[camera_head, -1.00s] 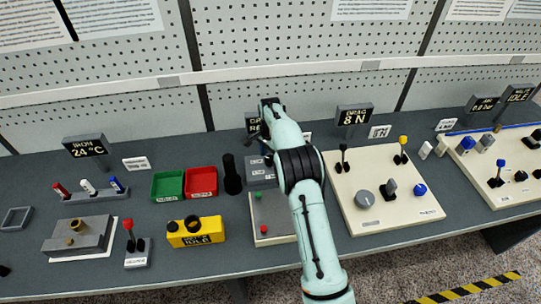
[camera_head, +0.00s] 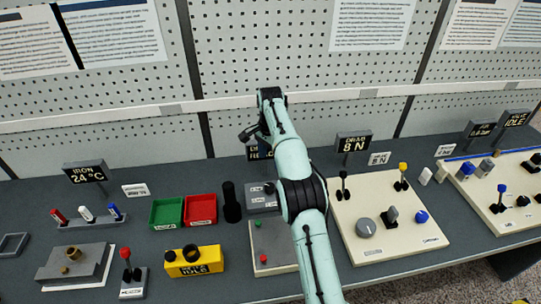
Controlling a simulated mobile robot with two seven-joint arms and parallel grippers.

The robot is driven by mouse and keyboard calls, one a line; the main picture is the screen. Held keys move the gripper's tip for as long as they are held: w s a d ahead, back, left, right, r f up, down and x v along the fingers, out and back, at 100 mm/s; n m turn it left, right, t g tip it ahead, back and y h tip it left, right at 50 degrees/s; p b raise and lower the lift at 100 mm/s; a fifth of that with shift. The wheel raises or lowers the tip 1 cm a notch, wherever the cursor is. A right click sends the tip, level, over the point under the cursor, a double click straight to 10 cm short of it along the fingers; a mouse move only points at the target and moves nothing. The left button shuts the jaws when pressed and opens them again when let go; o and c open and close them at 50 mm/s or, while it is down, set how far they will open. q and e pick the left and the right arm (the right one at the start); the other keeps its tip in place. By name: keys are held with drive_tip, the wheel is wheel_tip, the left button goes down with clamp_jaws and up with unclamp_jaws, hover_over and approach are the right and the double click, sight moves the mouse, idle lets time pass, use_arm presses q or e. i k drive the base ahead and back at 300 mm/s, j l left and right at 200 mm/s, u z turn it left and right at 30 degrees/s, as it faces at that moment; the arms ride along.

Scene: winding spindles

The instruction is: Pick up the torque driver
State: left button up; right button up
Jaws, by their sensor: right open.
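A black upright cylinder (camera_head: 231,202), which looks like the torque driver, stands on the bench just right of the red tray. I cannot tell for sure that it is the driver. My right gripper (camera_head: 249,133) is raised above the back of the bench, in front of the pegboard. It is open and appears empty, up and slightly right of the black cylinder and apart from it. My right arm covers part of the grey-and-cream panel and a display sign. My left gripper is not in view.
A green tray (camera_head: 166,212) and red tray (camera_head: 201,209) lie left of the cylinder. A yellow box (camera_head: 194,262) stands in front. A cream control panel (camera_head: 392,235) with knobs is right of my arm. A rack of small drivers (camera_head: 88,219) is at left.

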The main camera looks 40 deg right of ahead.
sight(228, 187)
drive_tip(key=k, duration=1.5)
